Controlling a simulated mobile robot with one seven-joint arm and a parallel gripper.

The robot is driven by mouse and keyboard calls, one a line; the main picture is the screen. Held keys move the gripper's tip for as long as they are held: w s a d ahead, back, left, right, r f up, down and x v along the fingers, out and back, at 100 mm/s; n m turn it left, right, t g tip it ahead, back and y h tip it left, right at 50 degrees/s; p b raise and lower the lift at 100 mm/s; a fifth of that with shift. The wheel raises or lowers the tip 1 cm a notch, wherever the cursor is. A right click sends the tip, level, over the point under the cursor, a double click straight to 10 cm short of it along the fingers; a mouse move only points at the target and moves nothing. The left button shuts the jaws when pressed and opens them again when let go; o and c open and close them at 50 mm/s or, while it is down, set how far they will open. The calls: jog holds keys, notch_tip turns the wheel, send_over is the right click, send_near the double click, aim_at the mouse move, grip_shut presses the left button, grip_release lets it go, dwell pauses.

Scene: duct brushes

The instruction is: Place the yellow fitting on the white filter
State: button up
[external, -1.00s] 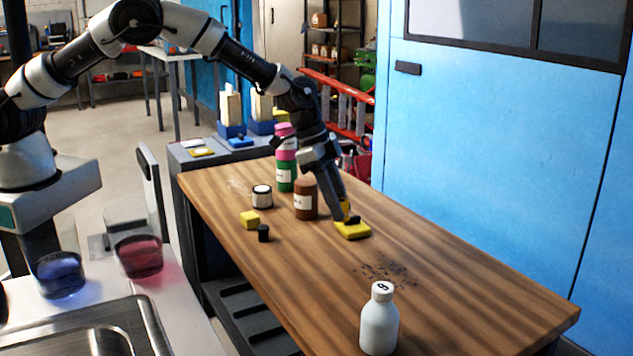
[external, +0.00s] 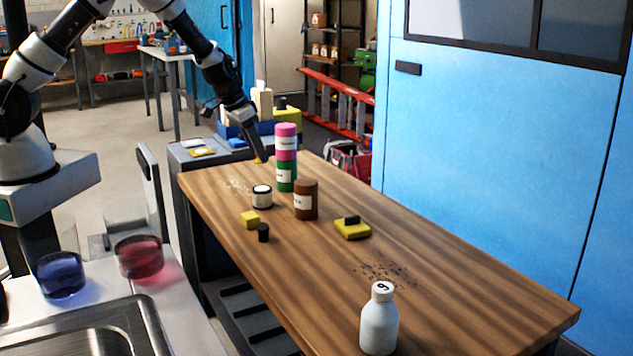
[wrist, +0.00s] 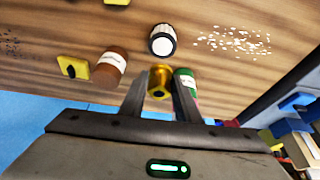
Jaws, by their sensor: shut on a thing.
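My gripper (external: 261,157) is at the table's far left end, behind the white filter. In the wrist view its fingers (wrist: 160,98) are shut on the yellow fitting (wrist: 160,78), a gold ring with a dark hole. Only a small yellow bit of the fitting (external: 258,161) shows at the fingertips in the external view. The white filter (external: 262,197), a short white cylinder with dark ends, stands upright on the table. It also shows in the wrist view (wrist: 162,41), apart from the fitting. Nothing is visible on its top.
A green bottle (external: 286,180) under pink pieces and a brown jar (external: 305,200) stand right of the filter. A white bottle (external: 379,322) stands in front.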

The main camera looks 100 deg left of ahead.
aim_at(264, 188)
notch_tip(264, 188, down, 8)
jog(key=shift+r+b, duration=0.1)
jog(key=shift+b, duration=0.8)
jog(key=shift+f+b, duration=0.25)
jog(key=shift+b, duration=0.1)
jog(key=o, duration=1.1)
jog(key=shift+r, duration=0.1)
jog(key=shift+c, duration=0.2)
jog(key=shift+r+p, duration=0.3)
jog(key=shift+p, duration=0.2)
jog(key=p+v, duration=0.2)
jog(key=v, duration=0.9)
jog(key=shift+r, duration=0.3)
